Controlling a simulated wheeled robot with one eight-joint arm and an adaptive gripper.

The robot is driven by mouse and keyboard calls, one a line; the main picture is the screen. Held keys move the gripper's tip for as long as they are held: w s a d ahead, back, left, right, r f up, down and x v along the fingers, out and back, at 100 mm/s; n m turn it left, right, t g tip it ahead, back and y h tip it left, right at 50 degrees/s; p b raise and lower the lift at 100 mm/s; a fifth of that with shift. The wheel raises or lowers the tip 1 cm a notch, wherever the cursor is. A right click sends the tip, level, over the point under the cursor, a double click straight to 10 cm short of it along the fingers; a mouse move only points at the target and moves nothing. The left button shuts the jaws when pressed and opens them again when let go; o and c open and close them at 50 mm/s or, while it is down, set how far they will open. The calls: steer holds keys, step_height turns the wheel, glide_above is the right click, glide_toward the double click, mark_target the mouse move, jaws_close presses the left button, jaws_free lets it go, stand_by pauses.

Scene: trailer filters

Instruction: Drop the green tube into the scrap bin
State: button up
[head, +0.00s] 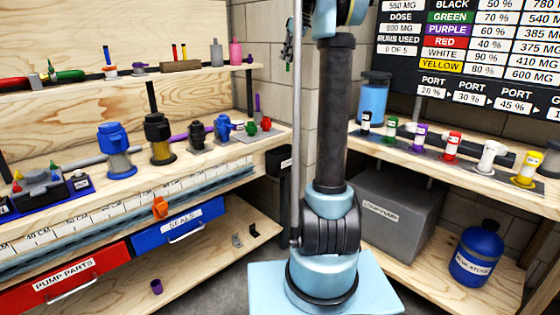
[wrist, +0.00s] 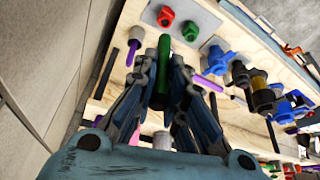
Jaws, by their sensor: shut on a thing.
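My gripper (wrist: 163,82) is shut on the green tube (wrist: 163,58), which stands out past the fingertips in the wrist view. In the head view my gripper (head: 289,50) is small and partly hidden behind my own arm, high above the corner between the two benches. A bit of green (head: 288,67) shows below it there. A small black bin (head: 279,161) with a white label hangs at the right end of the left bench. Its label is too small to read, so I cannot tell for sure that it is the scrap bin.
The left bench (head: 222,150) holds blue, black, red and green fittings, with a shelf (head: 150,75) above. The right bench (head: 440,172) carries several capped bottles and a blue jar (head: 372,100). A grey box (head: 395,215) and a blue drum (head: 477,255) stand below.

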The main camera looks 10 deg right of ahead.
steer(key=s+f, duration=0.2)
steer(key=f, duration=1.7)
steer(key=s+a+f, duration=0.1)
steer(key=s+f, duration=0.2)
steer(key=f, duration=1.6)
steer(key=shift+f, duration=0.2)
steer(key=shift+s, duration=0.1)
steer(key=o, duration=0.8)
steer(key=shift+r, duration=0.15)
steer(key=v, duration=1.1)
steer(key=shift+s+d+r, duration=0.15)
steer(key=shift+s+r, duration=0.05)
steer(key=shift+r, duration=0.1)
